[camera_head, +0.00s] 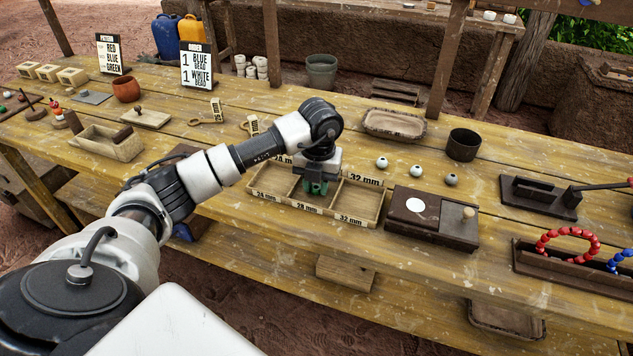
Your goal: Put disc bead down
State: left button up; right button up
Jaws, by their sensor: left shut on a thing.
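My left gripper (316,188) points down over the middle, 28 mm compartment of a wooden sorting tray (309,209). The tray's front labels read 24 mm, 28 mm and 32 mm from left to right. My right gripper is not in view.
A shallow dish (394,124) and a dark cup (463,144) stand further back. Red beads (567,244) are at the right. Bare planks lie in front.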

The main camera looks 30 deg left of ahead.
pick_arm(q)
jog(key=shift+f, duration=0.15)
jog(key=o, duration=0.9)
jog(key=r, duration=1.2)
jog(key=shift+d+r, duration=0.2)
jog(key=shift+r, duration=0.05)
